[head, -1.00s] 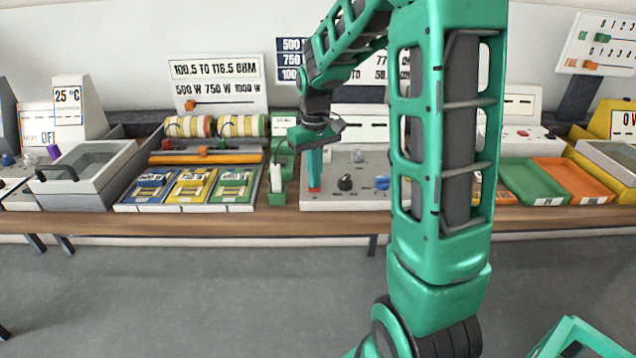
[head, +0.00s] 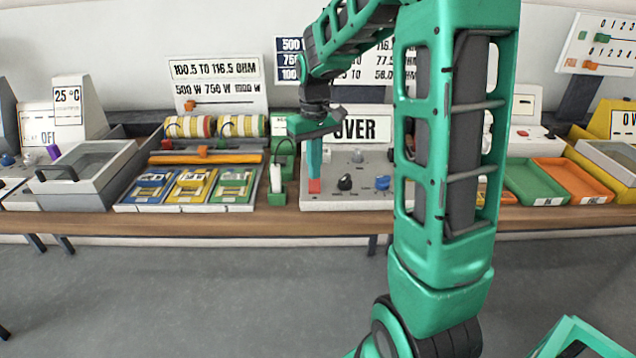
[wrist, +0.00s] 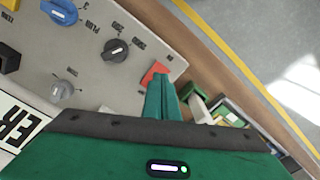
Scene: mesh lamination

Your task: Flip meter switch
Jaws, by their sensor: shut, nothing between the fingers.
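The meter is a grey panel (head: 335,203) with a display (head: 366,129) behind it that reads OVER. It carries a black knob (head: 345,182) and a blue knob (head: 383,183). A red switch (head: 314,187) sits at its front left; in the wrist view the red switch (wrist: 153,72) shows just beyond my fingertips. My gripper (head: 314,177) is shut and empty, pointing down at the red switch. In the wrist view my gripper (wrist: 160,80) overlaps the switch's edge, and I cannot tell whether it touches. The switch's tilt is partly hidden.
A green holder (head: 279,195) stands close left of the meter. Further left are a fixture with coloured plates (head: 192,186) and a grey lidded box (head: 90,185). Green (head: 541,181) and orange (head: 578,182) trays lie right. My arm hides the meter's right part.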

